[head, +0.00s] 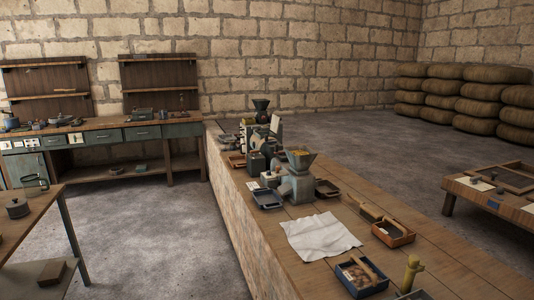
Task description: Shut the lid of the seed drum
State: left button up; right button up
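I cannot single out the seed drum or its lid for certain. A small round pot (18,208) sits on the table at the left edge. Neither of my grippers shows in the head view.
A white cloth (320,237) and several small trays, such as a dark blue one (361,277) and a reddish one (393,234), lie on the counter. A workbench (103,135) lines the back wall. Stacked sacks (480,107) stand at right. The floor (145,230) between benches is clear.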

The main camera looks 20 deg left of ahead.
aim_at(275, 121)
jog(key=i+j+u, duration=0.95)
jog(key=i, duration=0.4)
jog(key=i+u, duration=0.3)
jog(key=i, duration=0.4)
jog(key=i+z, duration=0.45)
jog(key=i+j+z, duration=0.2)
jog(key=z, duration=0.3)
jog(key=i+j+z, duration=0.3)
jog(key=z, duration=0.15)
